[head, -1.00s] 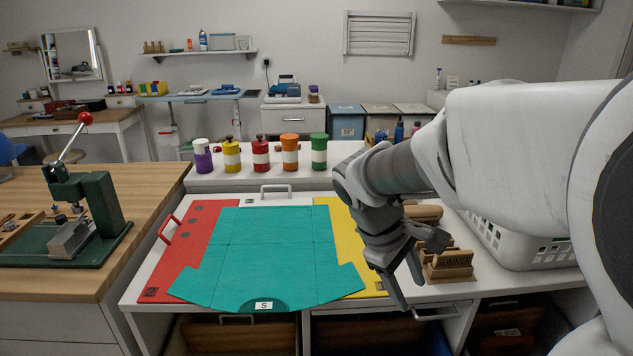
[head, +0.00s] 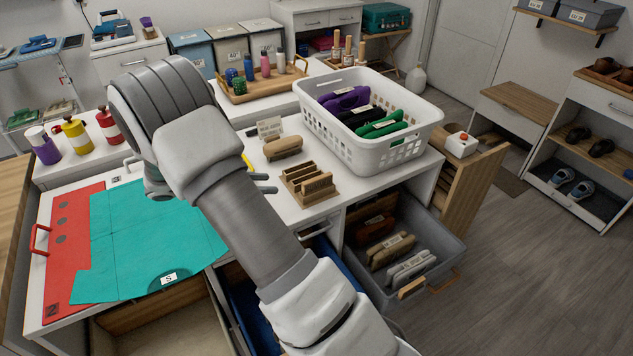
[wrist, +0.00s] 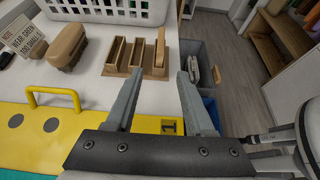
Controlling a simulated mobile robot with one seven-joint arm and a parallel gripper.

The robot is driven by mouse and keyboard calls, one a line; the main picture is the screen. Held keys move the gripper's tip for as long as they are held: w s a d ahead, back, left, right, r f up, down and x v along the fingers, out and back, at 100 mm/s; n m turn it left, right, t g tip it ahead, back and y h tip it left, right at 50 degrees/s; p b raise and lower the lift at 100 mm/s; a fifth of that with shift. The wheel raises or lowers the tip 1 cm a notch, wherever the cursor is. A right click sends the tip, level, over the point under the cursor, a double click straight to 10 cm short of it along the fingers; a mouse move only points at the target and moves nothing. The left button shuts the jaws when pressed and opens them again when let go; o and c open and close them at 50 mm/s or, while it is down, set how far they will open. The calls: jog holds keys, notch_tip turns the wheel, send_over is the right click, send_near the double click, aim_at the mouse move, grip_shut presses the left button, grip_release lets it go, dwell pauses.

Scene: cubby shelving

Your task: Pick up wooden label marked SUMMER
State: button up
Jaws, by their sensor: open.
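A wooden slotted rack (head: 303,189) stands on the white counter to the right of the yellow panel, and it also shows in the wrist view (wrist: 118,70). One upright wooden label (head: 318,184) sits in its end slot, with dark lettering too small to read; in the wrist view I see the label (wrist: 160,47) nearly edge-on. The other slots look empty. My gripper (head: 268,183) is open and empty, above the counter just left of the rack. In the wrist view its fingers (wrist: 160,82) point toward the rack, apart from the label.
A wooden-handled brush or block (head: 283,147) and a small sign (head: 269,127) stand behind the rack. A white basket (head: 372,135) is close behind right. A grey bin (head: 405,252) sits extended below the counter's right side. A yellow handle (wrist: 53,95) rises left.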

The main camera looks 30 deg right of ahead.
aim_at(302, 184)
jog(key=x, duration=1.1)
jog(key=shift+r+x, duration=0.15)
jog(key=shift+x, duration=1.2)
jog(key=shift+r+x, duration=0.15)
jog(key=shift+x, duration=1.25)
jog(key=shift+s+d, duration=0.1)
jog(key=shift+d, duration=0.05)
grip_shut()
